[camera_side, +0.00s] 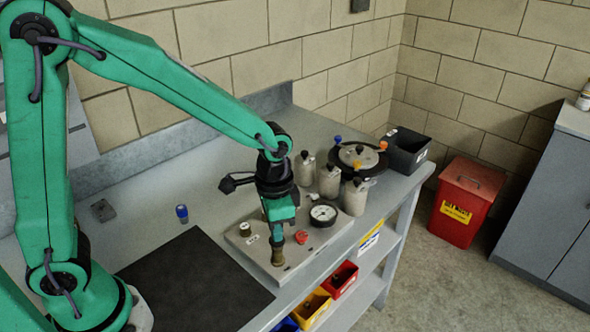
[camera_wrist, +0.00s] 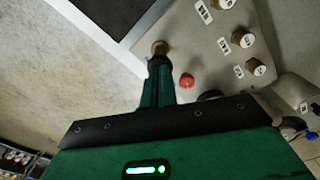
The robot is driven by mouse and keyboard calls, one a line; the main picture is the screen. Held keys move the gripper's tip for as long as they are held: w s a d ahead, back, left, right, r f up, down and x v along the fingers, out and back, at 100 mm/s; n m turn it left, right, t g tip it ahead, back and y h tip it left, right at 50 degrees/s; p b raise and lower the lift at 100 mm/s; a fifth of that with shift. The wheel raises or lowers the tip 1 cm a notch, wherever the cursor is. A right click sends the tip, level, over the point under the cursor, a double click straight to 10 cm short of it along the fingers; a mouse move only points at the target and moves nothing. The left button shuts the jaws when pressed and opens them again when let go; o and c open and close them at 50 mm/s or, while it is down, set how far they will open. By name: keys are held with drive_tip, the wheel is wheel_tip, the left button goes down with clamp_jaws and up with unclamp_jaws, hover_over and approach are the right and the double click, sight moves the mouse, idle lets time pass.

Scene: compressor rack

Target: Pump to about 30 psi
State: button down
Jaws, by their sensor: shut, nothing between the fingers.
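The light grey panel (camera_side: 262,262) lies on the bench and carries a round white-faced gauge (camera_side: 323,213), a red button (camera_side: 302,237) and a brass post (camera_side: 278,257). The gauge needle is too small to read. My gripper (camera_side: 276,241) is shut and empty, pointing down right over the brass post. I cannot tell whether the fingertips touch it. In the wrist view the closed fingers (camera_wrist: 159,62) line up with the brass post (camera_wrist: 160,46). The red button (camera_wrist: 187,80) is just right of the fingers. Labelled brass knobs (camera_wrist: 243,39) stand along the panel. The gauge face is not readable there.
Several pale bottles (camera_side: 329,180) and a round black-rimmed piece (camera_side: 358,158) stand behind the panel. A black bin (camera_side: 407,150) is at the bench's far end. A blue-capped item (camera_side: 182,213) and a dark mat (camera_side: 195,283) lie left. Coloured bins sit below the edge.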

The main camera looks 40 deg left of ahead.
drive_tip(key=shift+f, duration=0.35)
drive_tip(key=shift+r, duration=0.1)
drive_tip(key=shift+r, duration=1.85)
drive_tip(key=shift+f, duration=0.4)
drive_tip(key=shift+f, duration=0.35)
drive_tip(key=shift+f, duration=0.7)
drive_tip(key=shift+r, duration=1.45)
